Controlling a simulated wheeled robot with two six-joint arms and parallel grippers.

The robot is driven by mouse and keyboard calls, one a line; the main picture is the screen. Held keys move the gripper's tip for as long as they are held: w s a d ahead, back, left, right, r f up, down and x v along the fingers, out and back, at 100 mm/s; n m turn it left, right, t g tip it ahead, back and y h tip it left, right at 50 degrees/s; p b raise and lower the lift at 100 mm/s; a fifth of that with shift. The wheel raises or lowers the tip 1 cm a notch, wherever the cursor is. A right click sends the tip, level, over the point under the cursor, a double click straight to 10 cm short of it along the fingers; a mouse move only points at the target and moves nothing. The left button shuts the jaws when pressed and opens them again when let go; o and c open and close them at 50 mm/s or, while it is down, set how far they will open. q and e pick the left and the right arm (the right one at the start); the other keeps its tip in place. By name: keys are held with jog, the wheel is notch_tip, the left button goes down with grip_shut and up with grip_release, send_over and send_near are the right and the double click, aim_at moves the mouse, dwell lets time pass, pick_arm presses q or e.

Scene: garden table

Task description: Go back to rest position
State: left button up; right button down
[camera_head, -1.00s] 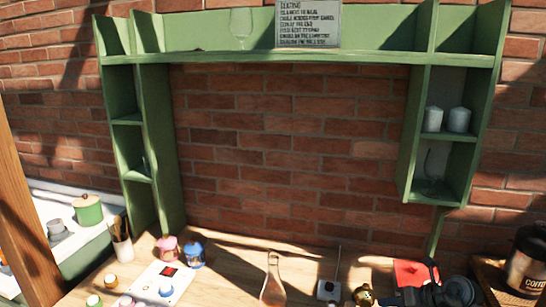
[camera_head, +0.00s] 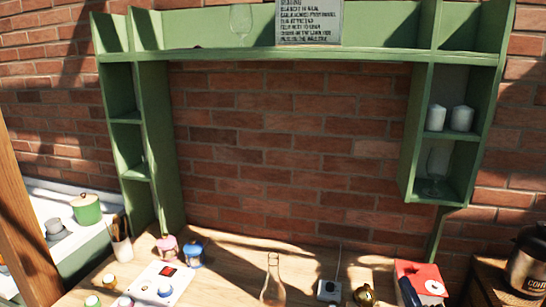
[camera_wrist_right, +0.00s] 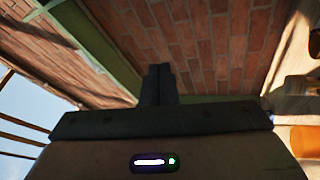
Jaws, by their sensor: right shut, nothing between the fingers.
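My right gripper (camera_wrist_right: 157,72) shows in the wrist view with its two dark fingers together and nothing between them. Brick wall and green wood lie behind it. In the head view I cannot clearly make out the right gripper; a dark narrow shape (camera_head: 410,292) lies over the red item at the lower right, and I cannot tell what it is. My left gripper is not in view.
A green shelf unit (camera_head: 300,57) stands over the wooden table (camera_head: 225,277). A glass bottle (camera_head: 272,282), a pink jar (camera_head: 167,248), a blue jar (camera_head: 194,254) and a red item (camera_head: 425,272) stand on it. A coffee container (camera_head: 528,268) is far right.

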jog(key=s+d+f+m+g+h, duration=0.4)
jog(key=s+f+m+g+h, duration=0.3)
jog(key=s+f+m+g, duration=0.5)
jog(key=s+a+f+m+g+y, duration=0.2)
jog(key=s+a+f+g, duration=0.15)
jog(key=s, duration=0.55)
jog(key=s+a+f+m+g+y, duration=0.25)
jog(key=s+a+f, duration=0.2)
jog(key=s, duration=0.55)
jog(key=d+f+g+b, duration=0.1)
jog(key=d+f+b, duration=0.1)
jog(key=f, duration=1.6)
jog(key=d+f+b, duration=0.2)
jog(key=f, duration=1.5)
jog(key=s+f+b, duration=0.1)
jog(key=s+f, duration=0.8)
jog(key=f, duration=0.2)
jog(key=s+f+g+b, duration=0.1)
jog(key=s+f+b, duration=0.1)
jog(key=s+f, duration=0.7)
notch_tip(320, 180, down, 2)
jog(key=shift+d+f+g, duration=0.1)
jog(key=shift+d+g, duration=0.2)
jog(key=shift+d, duration=0.15)
